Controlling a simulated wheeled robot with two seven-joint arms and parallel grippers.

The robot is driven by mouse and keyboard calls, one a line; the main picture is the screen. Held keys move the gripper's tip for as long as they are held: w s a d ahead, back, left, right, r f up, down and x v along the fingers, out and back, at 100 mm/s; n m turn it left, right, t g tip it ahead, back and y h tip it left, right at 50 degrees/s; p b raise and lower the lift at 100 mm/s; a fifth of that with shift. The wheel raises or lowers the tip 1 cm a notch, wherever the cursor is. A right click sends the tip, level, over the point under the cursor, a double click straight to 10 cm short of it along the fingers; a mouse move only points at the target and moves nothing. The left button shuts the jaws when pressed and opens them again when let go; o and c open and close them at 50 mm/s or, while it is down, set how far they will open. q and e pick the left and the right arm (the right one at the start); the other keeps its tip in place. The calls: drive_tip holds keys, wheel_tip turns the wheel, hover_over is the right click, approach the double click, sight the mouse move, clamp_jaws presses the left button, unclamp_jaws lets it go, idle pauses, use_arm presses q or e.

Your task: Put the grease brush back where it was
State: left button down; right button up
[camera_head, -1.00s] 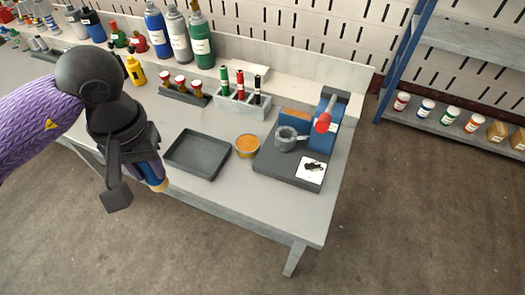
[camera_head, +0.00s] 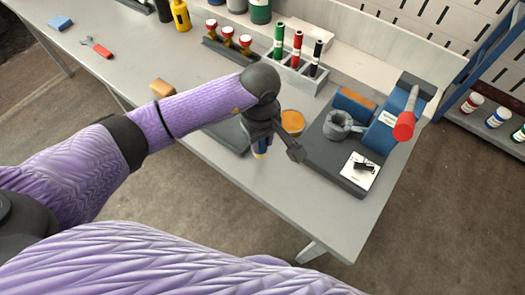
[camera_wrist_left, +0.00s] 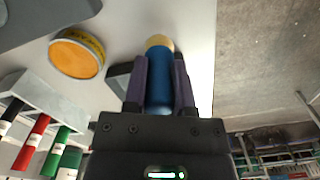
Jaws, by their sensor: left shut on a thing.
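The grease brush (camera_wrist_left: 158,80), a blue stick with a tan end, is in my left gripper (camera_wrist_left: 160,85), shut on it. In the head view my left gripper (camera_head: 262,138) hangs over the bench, between the dark tray and the dark fixture base. The brush (camera_head: 261,148) points downward; its tip looks close to the bench, and I cannot tell whether it touches. The orange grease tin (camera_head: 292,121) stands just behind and right of the gripper; it also shows in the wrist view (camera_wrist_left: 77,55). My right gripper is not in view.
The dark tray (camera_head: 238,142) is partly hidden by my left arm. The fixture base (camera_head: 318,157) carries a grey ring (camera_head: 340,124), a blue block and a red handle (camera_head: 404,126). Behind stands a marker rack (camera_head: 300,78). The bench's front edge is near.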

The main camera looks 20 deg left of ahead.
sight(262, 147)
use_arm(q)
wheel_tip(262, 147, down, 4)
drive_tip(key=shift+r+b, duration=0.25)
drive_tip(key=shift+b, duration=0.25)
drive_tip(key=shift+f, duration=0.15)
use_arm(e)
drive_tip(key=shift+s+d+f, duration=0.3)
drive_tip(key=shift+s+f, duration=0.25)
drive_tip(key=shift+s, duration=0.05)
use_arm(q)
drive_tip(key=shift+f, duration=0.1)
drive_tip(key=shift+c, duration=2.2)
unclamp_jaws()
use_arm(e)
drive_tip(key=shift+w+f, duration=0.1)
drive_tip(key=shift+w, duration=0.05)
use_arm(q)
drive_tip(key=shift+r, duration=0.45)
wheel_tip(262, 147, up, 12)
drive_tip(key=p, duration=0.3)
drive_tip(key=shift+w+a+f, duration=0.1)
drive_tip(key=shift+f, duration=0.1)
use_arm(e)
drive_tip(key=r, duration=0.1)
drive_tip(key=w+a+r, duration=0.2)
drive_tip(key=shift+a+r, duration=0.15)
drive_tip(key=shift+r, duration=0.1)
